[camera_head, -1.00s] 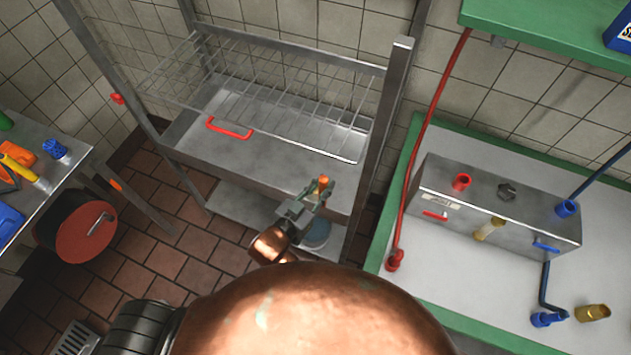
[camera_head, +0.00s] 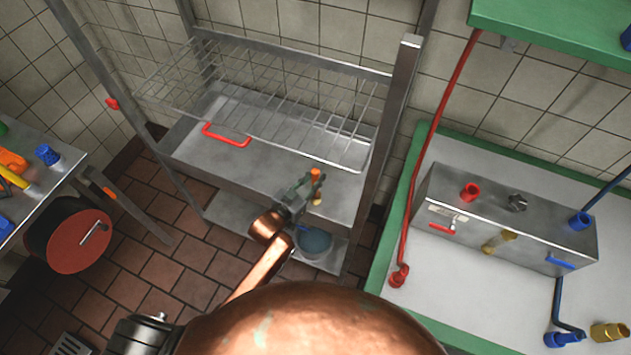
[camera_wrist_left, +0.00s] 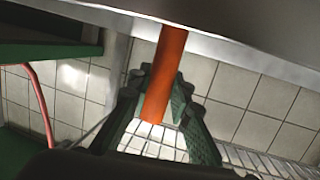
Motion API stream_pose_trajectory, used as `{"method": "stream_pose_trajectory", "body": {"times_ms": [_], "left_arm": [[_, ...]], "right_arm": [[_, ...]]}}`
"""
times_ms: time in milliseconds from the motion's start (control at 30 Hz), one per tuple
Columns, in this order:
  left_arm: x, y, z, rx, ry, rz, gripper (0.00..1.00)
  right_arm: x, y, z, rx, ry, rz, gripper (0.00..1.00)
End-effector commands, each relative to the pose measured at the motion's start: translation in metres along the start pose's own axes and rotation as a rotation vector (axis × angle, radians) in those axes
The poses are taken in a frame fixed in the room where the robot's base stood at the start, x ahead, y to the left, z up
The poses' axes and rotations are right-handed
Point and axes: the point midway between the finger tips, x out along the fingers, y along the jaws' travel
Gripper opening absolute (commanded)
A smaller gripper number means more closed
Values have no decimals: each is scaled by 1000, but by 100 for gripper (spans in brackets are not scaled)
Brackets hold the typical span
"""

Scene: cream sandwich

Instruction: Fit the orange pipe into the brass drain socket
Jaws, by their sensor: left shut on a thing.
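My left gripper (camera_head: 312,187) is shut on the orange pipe (camera_head: 315,174), in front of the steel rack's front edge. Other brass fittings are on the box front (camera_head: 497,241) and on the right counter (camera_head: 608,333). My right gripper is not in view.
The steel rack (camera_head: 270,165) has a wire shelf and a red handle (camera_head: 226,135). A blue-grey bucket (camera_head: 315,243) stands below my gripper. A steel box (camera_head: 450,205) with valves sits at right. A red drum (camera_head: 78,240) stands on the floor at left.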

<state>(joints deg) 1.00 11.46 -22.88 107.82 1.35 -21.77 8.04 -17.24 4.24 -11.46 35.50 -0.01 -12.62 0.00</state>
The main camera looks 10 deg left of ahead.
Motion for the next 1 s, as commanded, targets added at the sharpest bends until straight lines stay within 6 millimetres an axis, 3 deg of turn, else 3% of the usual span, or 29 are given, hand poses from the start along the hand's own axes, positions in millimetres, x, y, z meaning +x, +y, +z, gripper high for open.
{"method": "stream_pose_trajectory", "body": {"times_ms": [33, 100, 467, 500, 700, 1000], "left_arm": [[2, 0, 14, -3, -5, 0, 0], [3, 0, 20, -2, -3, 0, 0], [4, 0, 22, 0, -2, 0, 0], [4, 1, 21, 0, -1, 0, 21], [4, 1, 21, 0, -2, 0, 35], [3, 1, 20, 0, -1, 0, 36]], "right_arm": [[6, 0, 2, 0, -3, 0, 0], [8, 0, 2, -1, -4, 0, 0], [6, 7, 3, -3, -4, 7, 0], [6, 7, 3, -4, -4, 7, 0], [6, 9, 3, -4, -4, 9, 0], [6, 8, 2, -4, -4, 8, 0]]}}
